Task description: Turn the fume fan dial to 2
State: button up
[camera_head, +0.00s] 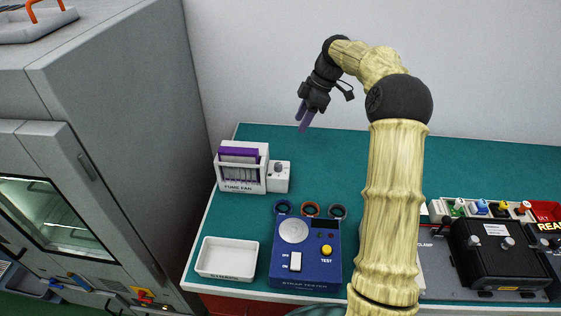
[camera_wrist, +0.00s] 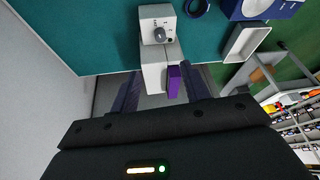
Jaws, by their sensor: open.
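The fume fan (camera_head: 241,187) is a white unit with a purple filter and a grey slotted front, near the back left of the green bench. Its small dial box (camera_head: 279,183) is on its right side and carries a dark grey dial (camera_head: 278,168). In the wrist view the dial (camera_wrist: 160,34) shows on the white box (camera_wrist: 148,13), ahead of the fingertips. The dial's marks are too small to read. My gripper (camera_head: 303,118) is open and empty, in the air above the bench, up and right of the fan. The wrist view shows its fingers (camera_wrist: 159,85) apart.
A blue strap tester (camera_head: 305,265) with several rings behind it and a white tray (camera_head: 227,258) stand in front of the fan. A black device (camera_head: 500,257) is at the right. A tall grey cabinet (camera_head: 140,90) stands at the left. The back middle of the bench is clear.

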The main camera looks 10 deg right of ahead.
aim_at(279, 164)
jog(key=p+x, duration=0.1)
jog(key=x, duration=1.6)
jog(key=shift+c, duration=0.5)
jog(key=c, duration=0.9)
